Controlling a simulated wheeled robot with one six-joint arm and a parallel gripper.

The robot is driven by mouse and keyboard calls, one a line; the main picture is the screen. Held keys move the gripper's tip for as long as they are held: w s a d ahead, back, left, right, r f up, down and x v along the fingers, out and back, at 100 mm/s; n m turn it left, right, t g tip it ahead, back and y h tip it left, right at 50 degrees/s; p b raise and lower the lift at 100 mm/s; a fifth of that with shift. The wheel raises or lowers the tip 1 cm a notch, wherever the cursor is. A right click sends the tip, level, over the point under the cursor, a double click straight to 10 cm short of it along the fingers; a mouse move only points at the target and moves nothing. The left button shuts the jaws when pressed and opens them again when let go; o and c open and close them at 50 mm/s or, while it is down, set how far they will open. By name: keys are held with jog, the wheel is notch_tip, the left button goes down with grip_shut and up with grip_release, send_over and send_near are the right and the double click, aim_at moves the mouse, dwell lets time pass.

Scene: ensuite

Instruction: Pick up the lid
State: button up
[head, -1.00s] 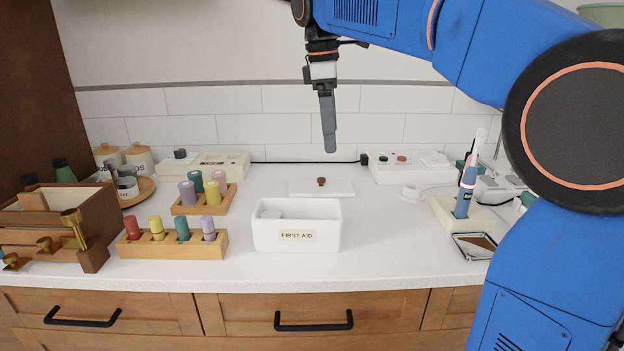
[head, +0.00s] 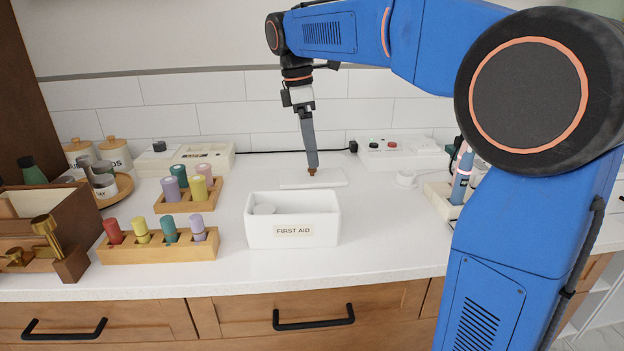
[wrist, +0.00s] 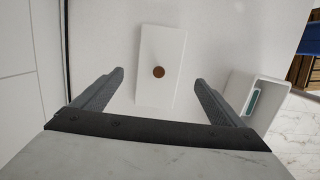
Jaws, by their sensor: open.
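The lid (head: 328,179) is a flat white rectangle with a small round brown knob (head: 312,171). It lies on the white counter behind the white FIRST AID box (head: 293,232). In the wrist view the lid (wrist: 167,88) lies ahead of my gripper, with its knob (wrist: 158,72) roughly between the lines of the two fingers. My gripper (head: 312,165) points down over the lid, its tips close to the knob in the head view. In the wrist view my gripper (wrist: 159,83) is open and empty. The box is open, with a round white item inside.
Two wooden racks of coloured pegs (head: 158,246) stand left of the box. A white socket panel (head: 395,146) stands behind on the right, with a toothbrush holder (head: 441,199) farther right. The counter between box and holder is clear.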

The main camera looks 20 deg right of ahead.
aim_at(312, 175)
jog(key=shift+d+f, duration=0.2)
jog(key=shift+f, duration=1.5)
jog(key=shift+d+f, duration=0.2)
jog(key=shift+f, duration=1.5)
jog(key=c, duration=1.1)
